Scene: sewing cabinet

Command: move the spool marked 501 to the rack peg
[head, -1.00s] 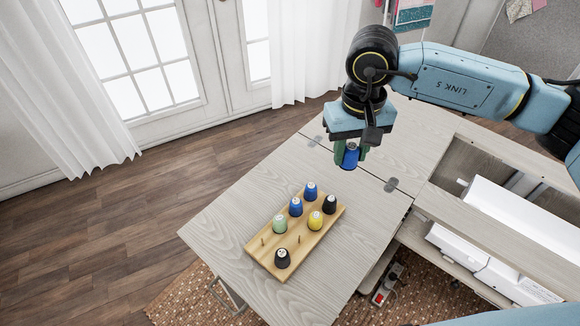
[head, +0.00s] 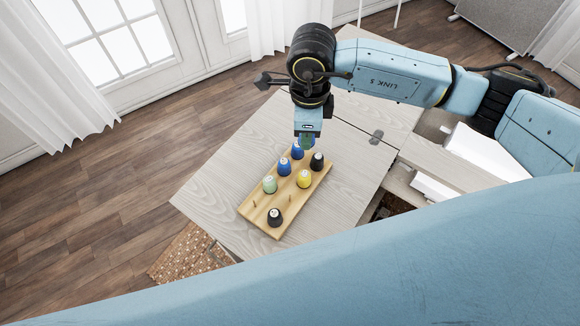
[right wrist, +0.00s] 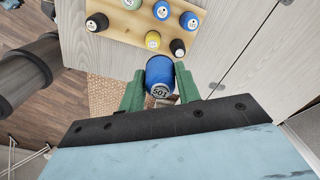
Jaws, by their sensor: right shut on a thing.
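The blue spool marked 501 (right wrist: 160,77) is between the green fingers of my right gripper (right wrist: 160,93), its number facing the wrist camera. In the head view my right gripper (head: 307,141) is over the far end of the wooden rack (head: 250,216), and its fingers largely hide the held spool. The wrist view shows the spool held apart from the rack, which lies beyond it. The rack's near half has two bare pegs, one on the left (head: 254,204) and one on the right (head: 292,200). My left gripper is out of view.
The rack holds two blue spools (head: 284,167), a yellow spool (head: 304,179), a pale green spool (head: 270,184) and two black spools (head: 274,218). The wooden tabletop (head: 215,190) around it is clear. A blue link of mine crosses the foreground.

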